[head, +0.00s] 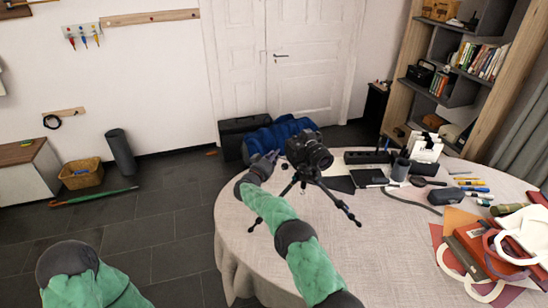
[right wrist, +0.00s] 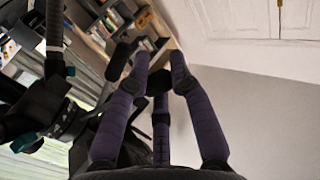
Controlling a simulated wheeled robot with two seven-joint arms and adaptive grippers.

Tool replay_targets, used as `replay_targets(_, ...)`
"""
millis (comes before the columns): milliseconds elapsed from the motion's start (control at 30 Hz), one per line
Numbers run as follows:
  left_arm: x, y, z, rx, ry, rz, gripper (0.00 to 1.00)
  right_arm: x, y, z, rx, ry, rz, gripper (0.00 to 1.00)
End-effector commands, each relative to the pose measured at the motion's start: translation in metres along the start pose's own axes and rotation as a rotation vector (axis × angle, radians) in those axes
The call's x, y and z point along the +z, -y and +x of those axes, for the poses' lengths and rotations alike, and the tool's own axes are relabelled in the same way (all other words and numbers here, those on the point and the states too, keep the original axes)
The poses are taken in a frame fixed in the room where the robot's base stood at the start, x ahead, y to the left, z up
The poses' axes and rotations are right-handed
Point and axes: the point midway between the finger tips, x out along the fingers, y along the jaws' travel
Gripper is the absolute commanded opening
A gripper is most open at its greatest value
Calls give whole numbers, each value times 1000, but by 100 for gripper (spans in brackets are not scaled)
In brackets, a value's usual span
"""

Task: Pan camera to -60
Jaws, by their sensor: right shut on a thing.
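A black camera (head: 310,152) sits on a small black tripod (head: 338,200) at the left side of the round table, its lens turned toward the right front. My right gripper (head: 268,160) is just left of the camera, with its arm reaching over the table. In the right wrist view its purple fingers (right wrist: 160,78) close around a dark piece, which appears to be the tripod's pan handle; most of it is hidden by the fingers. The tripod and camera show as dark parts (right wrist: 60,95) at the left of that view. My left gripper is outside the views.
The table (head: 350,250) has a grey cloth with a clear front. A blue bag (head: 285,132) is behind the table.

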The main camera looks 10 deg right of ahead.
Motion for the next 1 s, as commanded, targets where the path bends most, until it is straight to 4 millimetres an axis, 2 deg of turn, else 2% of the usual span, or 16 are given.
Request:
replay_targets(33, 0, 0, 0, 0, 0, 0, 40, -7, -2, 2, 8, -9, 6, 0)
replay_targets(367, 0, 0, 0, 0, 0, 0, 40, -7, -2, 2, 9, -9, 6, 0)
replay_targets(400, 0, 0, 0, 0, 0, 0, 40, -7, -2, 2, 9, -9, 6, 25)
replay_targets(500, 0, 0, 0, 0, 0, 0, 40, -7, -2, 2, 8, -9, 6, 53)
replay_targets(867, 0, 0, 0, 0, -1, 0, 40, -2, 0, 0, 4, -3, 2, 53)
replay_targets(1000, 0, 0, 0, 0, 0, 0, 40, -3, 0, -8, 2, -1, 1, 53)
